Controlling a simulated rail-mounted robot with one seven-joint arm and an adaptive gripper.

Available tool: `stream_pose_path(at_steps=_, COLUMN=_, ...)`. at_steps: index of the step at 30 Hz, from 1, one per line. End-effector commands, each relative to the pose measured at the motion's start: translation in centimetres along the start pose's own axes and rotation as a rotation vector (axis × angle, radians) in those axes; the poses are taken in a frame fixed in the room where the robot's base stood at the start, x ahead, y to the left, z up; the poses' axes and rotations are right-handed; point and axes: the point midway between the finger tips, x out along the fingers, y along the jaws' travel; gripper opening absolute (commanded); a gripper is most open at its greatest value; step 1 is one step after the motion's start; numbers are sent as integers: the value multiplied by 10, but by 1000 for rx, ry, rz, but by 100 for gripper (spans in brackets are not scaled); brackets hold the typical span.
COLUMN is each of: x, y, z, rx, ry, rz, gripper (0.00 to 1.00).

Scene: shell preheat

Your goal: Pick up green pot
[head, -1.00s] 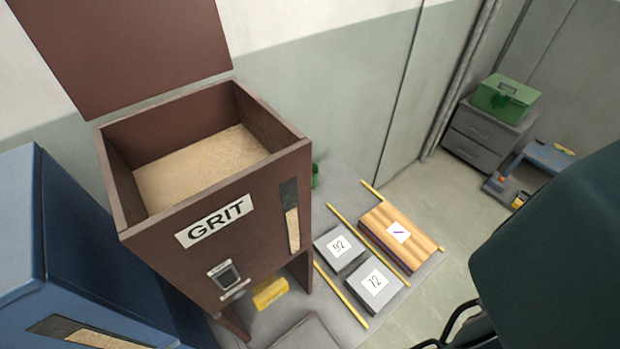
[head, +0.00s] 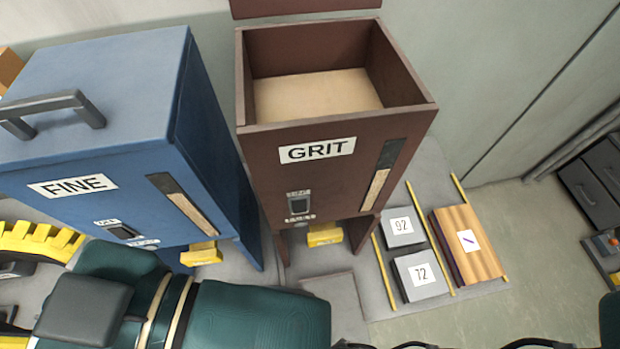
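No green pot is visible in the head view now; the brown GRIT bin (head: 330,172) and the blue FINE bin (head: 85,150) hide part of the surface behind them. Teal links of my arm cross the bottom left of the picture. I cannot make out my gripper's fingers in this view.
Yellow pieces sit under the GRIT spout (head: 324,235) and the FINE spout (head: 201,254). Grey blocks marked 92 (head: 390,238) and 72 (head: 408,290) lie between yellow strips, beside a striped wooden block (head: 482,262). A grey drawer cabinet (head: 590,190) stands at the right edge.

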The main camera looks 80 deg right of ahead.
Motion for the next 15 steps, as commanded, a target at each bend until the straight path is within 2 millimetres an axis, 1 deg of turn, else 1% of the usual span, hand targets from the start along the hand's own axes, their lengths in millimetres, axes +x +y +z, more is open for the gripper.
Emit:
stream_pose_path(at_steps=9, x=0, y=0, z=0, rx=0, ry=0, rz=0, gripper=0)
stream_pose_path(at_steps=10, x=0, y=0, z=0, rx=0, ry=0, rz=0, gripper=9)
stream_pose_path(at_steps=14, x=0, y=0, z=0, rx=0, ry=0, rz=0, gripper=34)
stream_pose_path(at_steps=15, x=0, y=0, z=0, rx=0, ry=0, rz=0, gripper=42)
